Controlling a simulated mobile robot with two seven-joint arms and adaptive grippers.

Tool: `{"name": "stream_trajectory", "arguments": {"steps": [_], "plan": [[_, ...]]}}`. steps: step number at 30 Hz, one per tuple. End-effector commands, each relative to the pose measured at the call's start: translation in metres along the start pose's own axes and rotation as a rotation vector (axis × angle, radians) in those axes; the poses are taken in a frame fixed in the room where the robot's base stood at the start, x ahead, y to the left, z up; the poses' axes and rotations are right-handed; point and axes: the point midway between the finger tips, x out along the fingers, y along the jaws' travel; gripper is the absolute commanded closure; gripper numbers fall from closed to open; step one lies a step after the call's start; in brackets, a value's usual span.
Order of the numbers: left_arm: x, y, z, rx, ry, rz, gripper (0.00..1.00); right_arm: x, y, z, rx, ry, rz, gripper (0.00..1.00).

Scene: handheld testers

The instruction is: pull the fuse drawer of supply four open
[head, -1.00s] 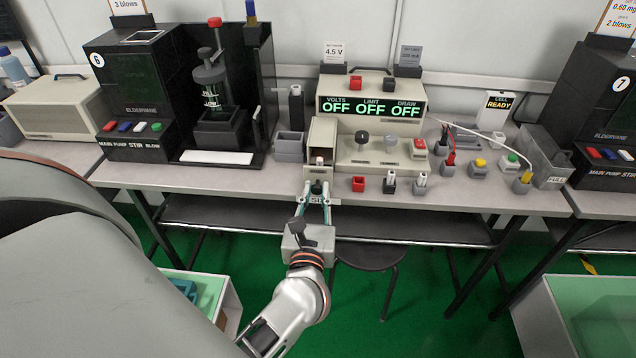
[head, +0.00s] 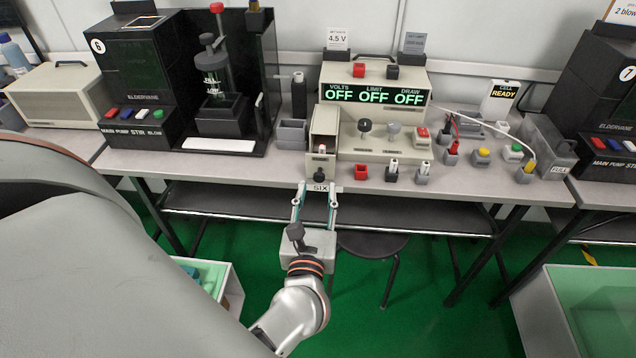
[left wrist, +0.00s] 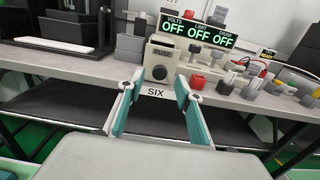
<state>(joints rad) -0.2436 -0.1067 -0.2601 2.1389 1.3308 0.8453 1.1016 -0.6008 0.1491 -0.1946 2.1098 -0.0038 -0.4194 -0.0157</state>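The beige power supply (head: 385,75) on the bench reads OFF, OFF, OFF. At its left side the fuse drawer (head: 331,151) juts out towards the bench's front edge. Its top looks open, with a small pale and reddish thing inside near the front. The drawer front shows in the left wrist view (left wrist: 147,66), with a FUSE label and a round black knob (left wrist: 159,73). My left gripper (head: 314,190) is open and empty, in front of and below the knob, apart from it. A label reading SIX (head: 320,187) shows between its fingers. My right gripper is not in view.
The bench edge (head: 440,188) lies just behind my left gripper. Red, black and grey sockets (head: 391,172) stand right of the drawer. A grey holder (head: 292,134) stands to its left. A dark stool (head: 378,243) is under the bench.

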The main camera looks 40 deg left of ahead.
Motion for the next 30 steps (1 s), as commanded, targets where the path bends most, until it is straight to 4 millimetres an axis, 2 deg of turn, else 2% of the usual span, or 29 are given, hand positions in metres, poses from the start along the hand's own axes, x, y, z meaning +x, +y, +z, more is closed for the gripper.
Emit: {"name": "stream_trajectory", "arguments": {"steps": [3,9,26,28,30], "plan": [[-0.018,0.000,-0.001,0.001,0.001,0.000,0.65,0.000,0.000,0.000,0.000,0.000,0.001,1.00],[-0.034,0.000,0.000,0.000,0.000,0.001,0.65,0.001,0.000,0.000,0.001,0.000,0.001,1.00],[-0.035,0.000,0.001,0.003,-0.003,-0.001,0.65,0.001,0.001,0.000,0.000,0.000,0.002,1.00],[-0.035,-0.002,0.005,0.045,-0.020,-0.014,0.65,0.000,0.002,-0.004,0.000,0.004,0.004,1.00],[-0.037,-0.007,0.017,0.164,-0.068,-0.048,0.65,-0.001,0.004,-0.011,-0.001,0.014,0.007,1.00]]}}
